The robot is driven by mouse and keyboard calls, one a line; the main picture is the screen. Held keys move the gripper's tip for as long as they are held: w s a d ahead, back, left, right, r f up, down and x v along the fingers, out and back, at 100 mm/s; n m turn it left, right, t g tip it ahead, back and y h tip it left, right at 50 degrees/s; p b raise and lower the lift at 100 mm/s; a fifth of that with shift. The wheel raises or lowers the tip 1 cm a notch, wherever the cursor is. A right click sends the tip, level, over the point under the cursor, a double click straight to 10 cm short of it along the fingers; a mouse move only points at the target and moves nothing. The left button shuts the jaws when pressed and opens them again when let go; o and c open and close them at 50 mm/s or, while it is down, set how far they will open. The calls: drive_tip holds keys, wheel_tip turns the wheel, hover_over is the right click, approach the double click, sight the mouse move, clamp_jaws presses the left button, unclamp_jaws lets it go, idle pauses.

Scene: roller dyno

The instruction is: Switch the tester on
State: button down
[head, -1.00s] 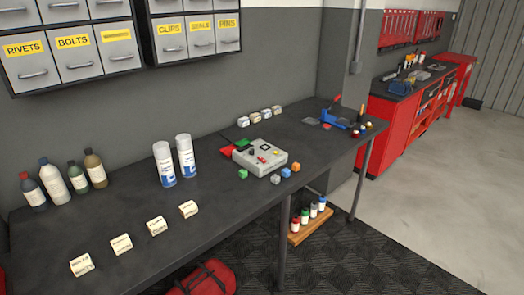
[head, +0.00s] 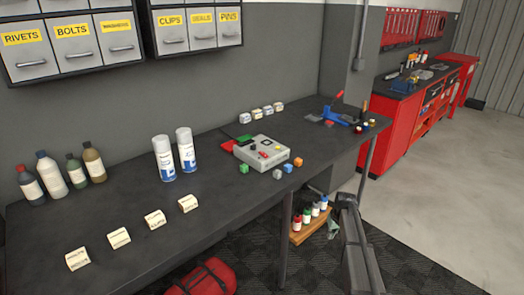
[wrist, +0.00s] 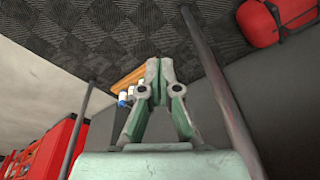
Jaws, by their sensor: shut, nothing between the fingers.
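The tester (head: 262,155) is a light grey box on the dark workbench (head: 130,206) in the head view. Small red, yellow and black controls show on its top, too small to read their positions. My gripper (head: 333,228) is low at the right, below the bench's front edge and beside the bottle shelf, well apart from the tester. The wrist view shows my gripper (wrist: 160,62) with its pale green fingers shut and empty, with floor matting and the shelf beyond. The tester is not in the wrist view.
Small coloured cubes (head: 278,174) lie in front of the tester, and two spray cans (head: 163,158) stand left of it. Bench legs (wrist: 215,85) stand near my gripper. A red bag (head: 203,278) lies on the floor.

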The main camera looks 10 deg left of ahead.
drive_tip(key=w+d+r+t+b, duration=0.1)
drive_tip(key=w+d+r+t, duration=0.1)
drive_tip(key=w+r, duration=1.25)
wheel_tip(320, 180, up, 32)
drive_tip(key=n+g+p, duration=0.2)
drive_tip(key=n, duration=0.5)
hover_over(263, 154)
drive_tip(key=d, duration=0.1)
drive_tip(key=shift+f+y, duration=0.25)
drive_tip(key=shift+y, duration=0.05)
drive_tip(key=f+p, duration=0.1)
drive_tip(key=f, duration=0.3)
drive_tip(key=w+a+f+p, duration=0.1)
drive_tip(key=f+p, duration=0.1)
drive_tip(key=f, duration=0.3)
drive_tip(key=f+p, duration=0.2)
drive_tip(key=f, duration=0.2)
drive_tip(key=shift+w+a+f, duration=0.15)
drive_tip(key=shift+w+a, duration=0.15)
drive_tip(key=shift+a, duration=0.1)
drive_tip(key=shift+f, duration=0.25)
drive_tip(key=shift+f, duration=0.1)
